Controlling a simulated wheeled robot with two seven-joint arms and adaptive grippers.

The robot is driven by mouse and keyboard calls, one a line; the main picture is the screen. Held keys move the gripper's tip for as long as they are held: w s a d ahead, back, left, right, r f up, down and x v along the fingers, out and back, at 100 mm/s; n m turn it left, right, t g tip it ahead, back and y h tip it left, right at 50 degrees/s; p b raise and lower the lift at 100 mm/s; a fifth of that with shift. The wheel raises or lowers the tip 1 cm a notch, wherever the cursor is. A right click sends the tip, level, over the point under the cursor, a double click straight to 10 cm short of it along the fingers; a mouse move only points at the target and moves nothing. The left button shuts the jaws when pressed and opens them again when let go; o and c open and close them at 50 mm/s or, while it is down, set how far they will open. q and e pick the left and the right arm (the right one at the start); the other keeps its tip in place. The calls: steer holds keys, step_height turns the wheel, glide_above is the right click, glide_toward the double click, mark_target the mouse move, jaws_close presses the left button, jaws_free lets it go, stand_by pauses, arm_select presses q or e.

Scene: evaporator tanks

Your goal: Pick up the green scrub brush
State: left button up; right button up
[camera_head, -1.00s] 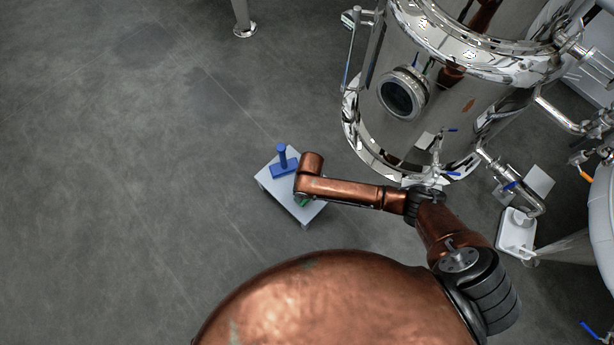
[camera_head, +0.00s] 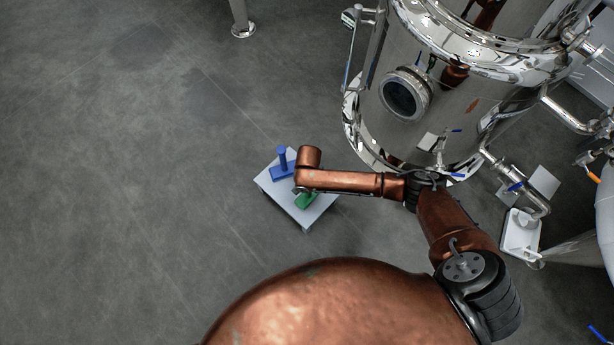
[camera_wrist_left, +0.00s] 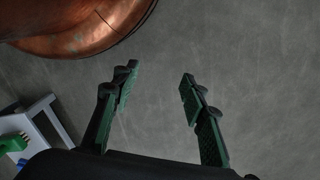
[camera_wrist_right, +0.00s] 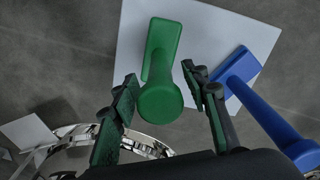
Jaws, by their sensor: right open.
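The green scrub brush (camera_head: 305,201) sits on a small white stand, partly covered by my right arm in the head view. In the right wrist view the green scrub brush (camera_wrist_right: 163,62) shows its upright handle with a round end towards the camera. My right gripper (camera_wrist_right: 160,80) is open, its fingers on either side of the handle's end in the picture. Whether they touch it cannot be told. My left gripper (camera_wrist_left: 160,75) is open and empty over bare floor. The green scrub brush also shows at the left edge of the left wrist view (camera_wrist_left: 12,144).
A blue brush (camera_head: 282,166) stands beside the green one on the white stand (camera_head: 308,218), close to the right finger in the right wrist view (camera_wrist_right: 262,105). A shiny steel tank (camera_head: 425,140) with piping stands to the right. The floor at left is clear.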

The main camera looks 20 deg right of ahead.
step_height(320, 180, down, 2)
steer(key=shift+f+b, duration=0.15)
steer(key=shift+b, duration=0.55)
steer(key=shift+f+b, duration=0.3)
steer(key=shift+f, duration=0.05)
steer(key=shift+f+b, duration=0.35)
steer(key=shift+f, duration=0.25)
arm_select(q)
steer(key=shift+t+h, duration=0.3)
steer(key=shift+t, duration=0.2)
steer(key=w+d+r, duration=0.2)
steer(key=r, duration=0.1)
steer(key=shift+w+d, duration=0.2)
arm_select(e)
jaws_close()
